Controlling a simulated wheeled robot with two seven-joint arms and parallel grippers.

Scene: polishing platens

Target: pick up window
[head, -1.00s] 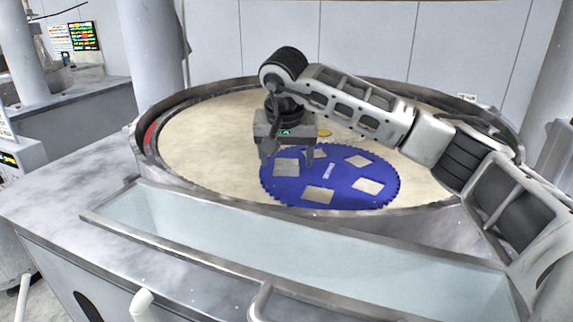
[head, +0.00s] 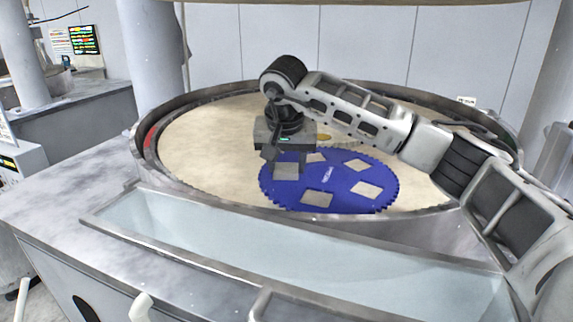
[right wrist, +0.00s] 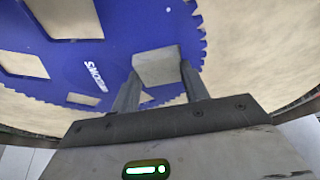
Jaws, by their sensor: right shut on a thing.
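A blue toothed carrier disc (head: 330,178) lies on the tan platen, with several pale square pieces, the windows, in it. The window at its left side (head: 286,173) is under my right gripper (head: 287,164). In the right wrist view, the fingers (right wrist: 160,88) are closed against the sides of that pale window (right wrist: 157,67), which sits at the disc's toothed edge. Whether it is lifted off the platen cannot be told. The blue carrier also fills the upper left of the wrist view (right wrist: 105,60). My left gripper is not in view.
The round platen (head: 205,150) has a raised metal rim around it. A long trough (head: 250,235) runs in front of it. The platen's left side is clear.

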